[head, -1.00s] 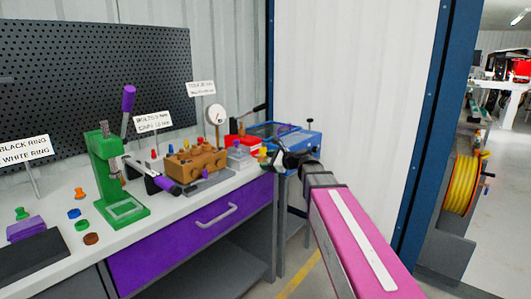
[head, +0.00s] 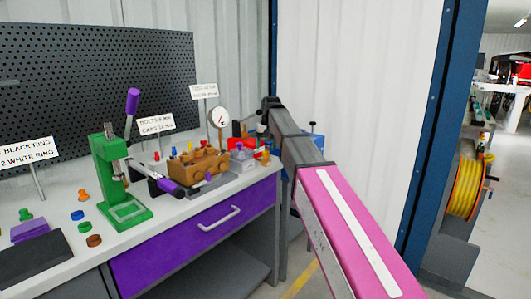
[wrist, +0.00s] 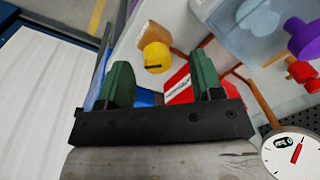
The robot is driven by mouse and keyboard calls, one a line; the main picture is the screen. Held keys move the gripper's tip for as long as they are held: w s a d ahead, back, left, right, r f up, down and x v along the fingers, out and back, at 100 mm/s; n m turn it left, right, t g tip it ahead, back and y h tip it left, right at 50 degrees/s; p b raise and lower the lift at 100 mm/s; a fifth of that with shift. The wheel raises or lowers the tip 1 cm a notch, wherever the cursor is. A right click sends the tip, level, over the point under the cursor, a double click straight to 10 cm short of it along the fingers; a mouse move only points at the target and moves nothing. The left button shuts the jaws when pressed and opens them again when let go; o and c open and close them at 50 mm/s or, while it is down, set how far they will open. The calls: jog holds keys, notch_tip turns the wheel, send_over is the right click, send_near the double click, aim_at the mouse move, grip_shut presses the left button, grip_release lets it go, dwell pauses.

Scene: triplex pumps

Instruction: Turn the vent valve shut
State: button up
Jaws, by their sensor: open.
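My gripper (wrist: 160,80) is open in the wrist view, with two green fingers and nothing between them. In the head view its dark end shows high near the gauge, its fingers not clear. No part is marked as the vent valve, and I cannot tell which it is. A round yellow knob (wrist: 157,57) with a dark slot lies just beyond the fingers, apart from them. A red knob (wrist: 303,72) and a purple knob (wrist: 303,38) are at the right of the wrist view. The white dial gauge (head: 218,117) stands behind the brown block (head: 197,163); it also shows in the wrist view (wrist: 292,153).
A red box (wrist: 180,88) with a white label lies beyond the fingers. A green press (head: 118,185) stands on the white bench, left of the block. Several small coloured parts lie at the left.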

aim_at(266, 151)
jog(key=r, duration=0.1)
jog(key=w+r+h, duration=0.1)
jog(key=r+n, duration=0.1)
jog(key=shift+w+a+r, duration=0.1)
jog(key=shift+w+r, duration=0.05)
jog(key=shift+w, duration=0.2)
jog(key=shift+f, duration=3.75)
jog(key=c, duration=0.9)
